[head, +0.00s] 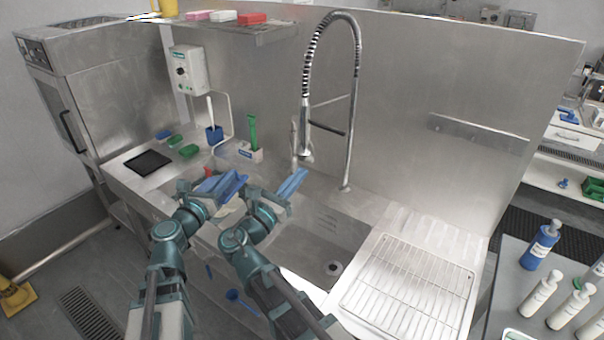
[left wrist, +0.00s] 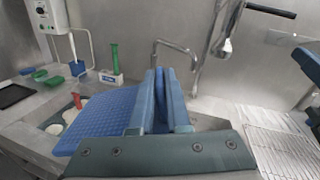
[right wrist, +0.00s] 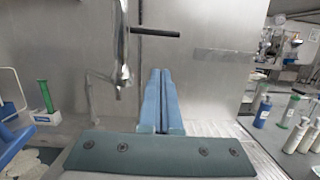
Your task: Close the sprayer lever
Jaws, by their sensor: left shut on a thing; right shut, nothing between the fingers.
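The steel sprayer (head: 304,145) hangs from its spring hose above the sink. It also shows in the left wrist view (left wrist: 222,42) and in the right wrist view (right wrist: 122,70). I cannot make out the position of its lever. My right gripper (head: 298,178) is shut and empty, just below the sprayer and apart from it; its fingers (right wrist: 161,80) point up in its wrist view. My left gripper (head: 236,182) is further left, shut on a blue textured cloth (left wrist: 98,120) that hangs to the left of its fingers.
A curved faucet (left wrist: 175,46) stands behind the sink (head: 335,235). A black bar (right wrist: 155,32) juts from the sprayer's riser. A wire rack (head: 410,285) covers the right counter. A green-handled brush (head: 252,133) stands in a holder at the left.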

